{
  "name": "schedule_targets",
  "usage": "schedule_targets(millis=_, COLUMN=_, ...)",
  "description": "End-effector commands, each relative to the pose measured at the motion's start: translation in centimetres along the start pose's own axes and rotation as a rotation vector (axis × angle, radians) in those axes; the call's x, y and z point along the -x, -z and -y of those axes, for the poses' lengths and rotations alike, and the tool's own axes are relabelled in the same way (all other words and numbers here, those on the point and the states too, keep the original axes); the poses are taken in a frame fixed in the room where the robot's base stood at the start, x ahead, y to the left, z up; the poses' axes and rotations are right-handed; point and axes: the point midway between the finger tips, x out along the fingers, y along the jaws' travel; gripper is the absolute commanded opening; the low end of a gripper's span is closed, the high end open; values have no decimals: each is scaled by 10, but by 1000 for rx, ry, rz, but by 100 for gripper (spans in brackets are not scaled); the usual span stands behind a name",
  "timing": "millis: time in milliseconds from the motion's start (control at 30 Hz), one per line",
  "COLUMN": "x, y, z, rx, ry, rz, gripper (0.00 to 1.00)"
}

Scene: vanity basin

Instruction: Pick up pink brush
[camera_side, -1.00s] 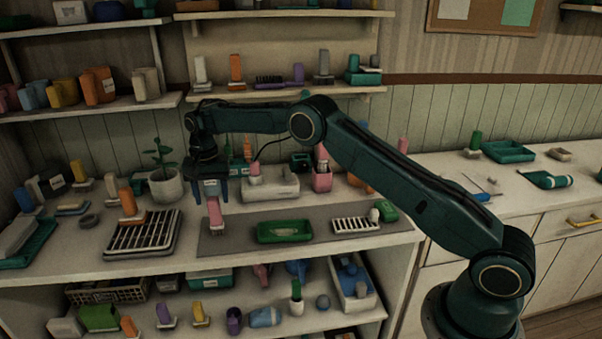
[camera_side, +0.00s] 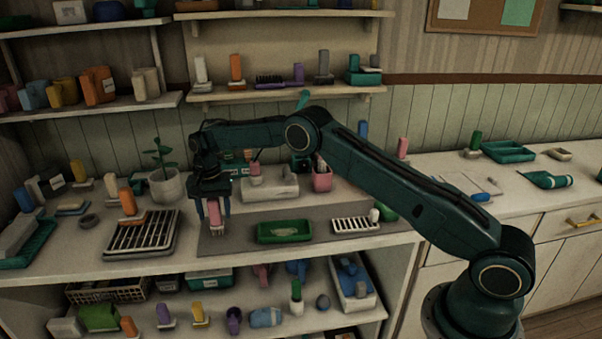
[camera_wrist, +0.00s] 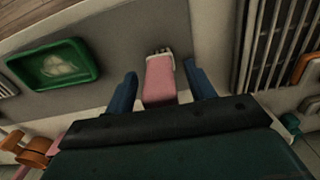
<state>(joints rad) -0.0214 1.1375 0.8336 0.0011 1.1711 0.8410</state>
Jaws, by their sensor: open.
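The pink brush (camera_side: 215,214) stands upright on the grey mat, handle up, left of the green tray. It also shows in the wrist view (camera_wrist: 159,78), where its pale bristle end is at the top. My gripper (camera_side: 213,207) is lowered over the brush in the side view. In the wrist view my gripper (camera_wrist: 162,85) is open, with one blue finger on each side of the pink handle. Gaps show between the handle and both fingers. The upper end of the brush is hidden by the gripper body.
A green tray (camera_side: 261,238) with a pale item in it lies right of the brush on the grey mat (camera_side: 330,211). A dark slatted rack (camera_side: 119,252) is to the left. A white slatted dish (camera_side: 342,226) is further right. A potted plant (camera_side: 168,186) stands behind the rack.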

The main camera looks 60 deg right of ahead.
Motion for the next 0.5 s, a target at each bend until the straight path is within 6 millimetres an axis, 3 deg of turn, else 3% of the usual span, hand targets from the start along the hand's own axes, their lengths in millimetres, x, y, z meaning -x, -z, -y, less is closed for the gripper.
schedule_targets(millis=200, x=0, y=0, z=0, rx=0, ry=0, rz=0, gripper=55)
schedule_targets(millis=500, x=0, y=0, z=0, rx=0, ry=0, rz=0, gripper=0)
